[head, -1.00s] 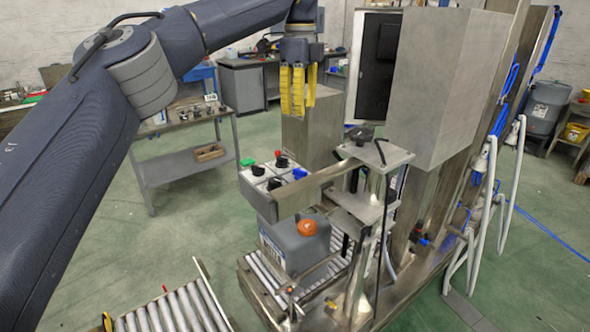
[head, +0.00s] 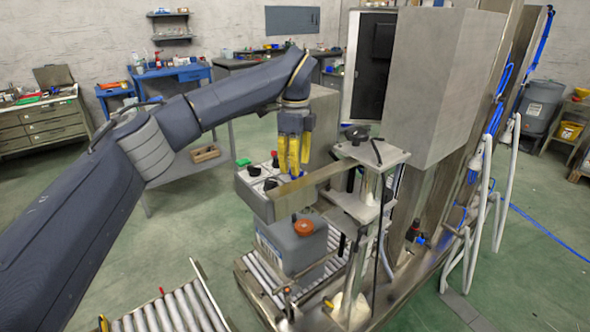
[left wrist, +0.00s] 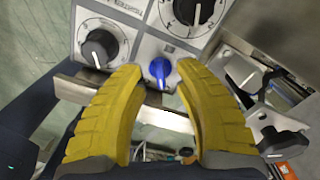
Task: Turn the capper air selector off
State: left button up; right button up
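A blue selector knob (left wrist: 160,69) sits on a light grey control panel (left wrist: 147,50) in the left wrist view, its pointer roughly upright; its label is too small to read. My left gripper (left wrist: 160,80) is open, with its yellow fingertips on either side of the blue knob and a gap to each side. In the head view the left gripper (head: 291,173) points down over the right part of the control panel (head: 246,191), and hides the blue knob there. My right gripper is in neither view.
Black dials, one at the left (left wrist: 99,48), lie close to the fingers. A metal bar (head: 305,187) crosses in front of the panel. A grey canister (head: 295,245) with an orange cap stands on the roller conveyor below. A capping post with a black knob (head: 356,134) stands right.

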pick_arm(q)
jog(key=shift+f, duration=0.95)
jog(key=shift+c, duration=0.2)
grip_shut()
